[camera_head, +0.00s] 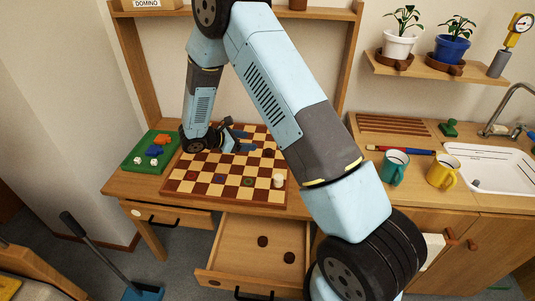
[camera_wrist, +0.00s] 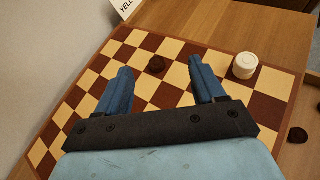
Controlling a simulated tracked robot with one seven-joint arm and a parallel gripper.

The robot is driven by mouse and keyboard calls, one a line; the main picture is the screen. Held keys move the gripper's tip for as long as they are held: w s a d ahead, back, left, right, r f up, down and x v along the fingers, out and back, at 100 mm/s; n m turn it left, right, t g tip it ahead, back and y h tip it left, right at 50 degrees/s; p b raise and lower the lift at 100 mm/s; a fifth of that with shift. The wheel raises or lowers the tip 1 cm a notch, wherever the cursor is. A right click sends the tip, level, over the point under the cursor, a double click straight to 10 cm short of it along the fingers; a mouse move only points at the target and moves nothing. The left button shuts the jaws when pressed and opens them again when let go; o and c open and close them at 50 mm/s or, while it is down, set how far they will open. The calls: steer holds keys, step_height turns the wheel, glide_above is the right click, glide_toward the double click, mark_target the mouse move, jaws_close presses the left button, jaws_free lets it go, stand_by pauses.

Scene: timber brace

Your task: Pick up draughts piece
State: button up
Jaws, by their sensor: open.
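The draughts board (camera_head: 210,187) has brown and cream squares and lies on the wooden desk. A dark round draughts piece (camera_wrist: 156,64) sits on it in the wrist view, ahead of and between my fingertips. My gripper (camera_wrist: 161,76) is open and empty, with two blue fingers spread above the board. In the head view my gripper (camera_head: 247,141) is over the board's far part. A white round piece or short stack (camera_wrist: 245,65) stands near the board's edge; it also shows in the head view (camera_head: 279,181). Two dark discs (camera_head: 262,241) (camera_head: 289,257) lie in the open drawer.
The drawer (camera_head: 230,262) stands open below the desk. A green tray (camera_head: 133,166) with dice and coloured pieces lies left of the board. A teal mug (camera_head: 395,170), a yellow mug (camera_head: 440,174) and a sink (camera_head: 490,168) are on the right. A wooden frame rises behind the board.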

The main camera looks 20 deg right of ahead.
steer(key=f, duration=0.2)
steer(key=a+f+n, duration=0.1)
steer(key=a+f+n+t, duration=0.1)
steer(key=f, duration=0.1)
steer(key=shift+w+a+f, duration=0.1)
steer(key=shift+w+f, duration=0.2)
steer(key=shift+w, duration=0.1)
steer(key=shift+a+f, duration=0.1)
steer(key=shift+f, duration=0.2)
steer(key=shift+w+f, duration=0.1)
steer(key=shift+f, duration=0.1)
glide_toward(267, 151)
steer(key=x, duration=0.4)
steer(key=shift+w+a+f, duration=0.1)
steer(key=shift+f, duration=0.05)
steer(key=shift+x, duration=2.7)
steer(key=c, duration=1.1)
steer(key=shift+n, duration=0.3)
